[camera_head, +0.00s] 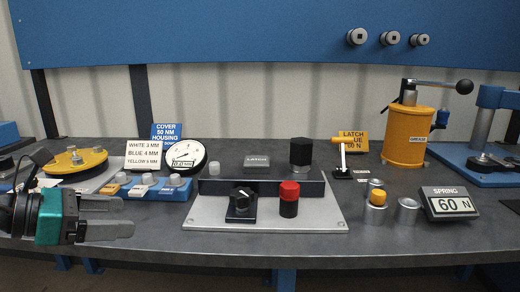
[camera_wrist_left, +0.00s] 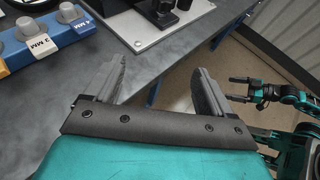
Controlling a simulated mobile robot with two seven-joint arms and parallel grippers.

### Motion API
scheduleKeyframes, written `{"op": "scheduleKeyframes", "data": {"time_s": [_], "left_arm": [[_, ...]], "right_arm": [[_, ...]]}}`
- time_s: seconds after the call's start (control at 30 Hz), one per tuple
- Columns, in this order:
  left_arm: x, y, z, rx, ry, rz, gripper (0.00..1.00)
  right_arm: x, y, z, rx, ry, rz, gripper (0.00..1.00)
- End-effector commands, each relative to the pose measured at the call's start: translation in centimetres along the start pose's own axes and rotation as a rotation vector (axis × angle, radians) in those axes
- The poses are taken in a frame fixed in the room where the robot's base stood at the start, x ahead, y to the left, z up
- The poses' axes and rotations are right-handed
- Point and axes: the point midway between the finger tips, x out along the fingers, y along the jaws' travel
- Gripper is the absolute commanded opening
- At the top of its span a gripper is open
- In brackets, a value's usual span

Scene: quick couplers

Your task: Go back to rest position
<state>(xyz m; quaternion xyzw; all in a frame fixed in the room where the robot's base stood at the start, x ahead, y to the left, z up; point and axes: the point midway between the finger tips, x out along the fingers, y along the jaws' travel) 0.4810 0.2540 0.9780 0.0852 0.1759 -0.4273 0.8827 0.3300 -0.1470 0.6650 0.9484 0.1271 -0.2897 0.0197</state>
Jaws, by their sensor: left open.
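My left gripper (camera_head: 128,217) is at the lower left of the head view, in front of the bench's left part. Its two fingers are spread and nothing is between them. In the left wrist view its open fingers (camera_wrist_left: 160,68) show bench top and floor between them. My right gripper (camera_wrist_left: 234,90) shows at the right of the left wrist view, beyond the bench edge. Its fingers look apart and empty. It is not in the head view.
A grey plate (camera_head: 262,221) with a red-capped post (camera_head: 289,196) is mid-bench. An orange cylinder press (camera_head: 405,135) stands right. The floor before the bench is clear.

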Motion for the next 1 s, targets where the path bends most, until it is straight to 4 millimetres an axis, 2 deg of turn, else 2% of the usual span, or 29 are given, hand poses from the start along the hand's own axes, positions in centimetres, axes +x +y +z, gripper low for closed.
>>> {"op": "scheduleKeyframes", "data": {"time_s": [0.1, 0.2, 0.27, 0.37, 0.47, 0.5, 0.57, 0.6, 0.7, 0.77, 0.8, 0.9, 1.0], "left_arm": [[2.0, -2.4, 0.6, -0.291, -0.168, -0.099, 0.84], [3.1, -3.7, 0.8, -0.587, -0.316, -0.161, 0.84], [3.5, -4.1, 0.6, -0.791, -0.405, -0.188, 0.84], [4.1, -4.3, -0.8, -1.193, -0.558, -0.208, 0.84], [4.5, -4.5, -4.4, -1.684, -0.713, -0.180, 0.84], [4.6, -4.8, -6.5, -1.897, -0.774, -0.149, 0.84], [4.8, -6.0, -10.3, -2.213, -0.855, -0.082, 0.84], [5.0, -7.2, -12.9, -2.413, -0.902, -0.026, 0.84], [5.2, -10.9, -18.3, -2.800, -0.981, 0.116, 0.84], [5.3, -13.0, -20.5, -2.967, -1.011, 0.192, 0.84], [5.3, -14.3, -21.7, 2.887, 0.968, -0.224, 0.84], [5.4, -16.7, -23.5, 2.746, 0.894, -0.274, 0.84], [5.5, -17.7, -24.3, 2.684, 0.864, -0.292, 0.84]], "right_arm": [[-1.0, -0.1, -1.2, -0.002, -0.001, 0.001, 1.00], [-1.6, 0.2, -2.1, -0.006, 0.010, 0.009, 1.00], [-1.9, 0.6, -2.3, -0.012, 0.005, 0.017, 1.00], [-2.6, 1.3, -2.8, -0.019, -0.001, 0.030, 1.00], [-3.5, 1.6, -3.5, -0.023, -0.007, 0.039, 1.00], [-3.9, 1.6, -3.7, -0.024, -0.008, 0.042, 1.00], [-4.5, 1.7, -4.1, -0.027, -0.009, 0.046, 1.00], [-4.8, 1.8, -4.2, -0.029, -0.013, 0.049, 1.00], [-5.3, 2.1, -4.4, -0.031, -0.013, 0.057, 1.00], [-5.4, 2.3, -4.5, -0.029, -0.015, 0.062, 1.00], [-5.5, 2.4, -4.5, -0.026, -0.017, 0.066, 1.00], [-5.6, 2.5, -4.5, -0.021, -0.014, 0.071, 1.00], [-5.6, 2.4, -4.6, -0.018, -0.010, 0.072, 1.00]]}}
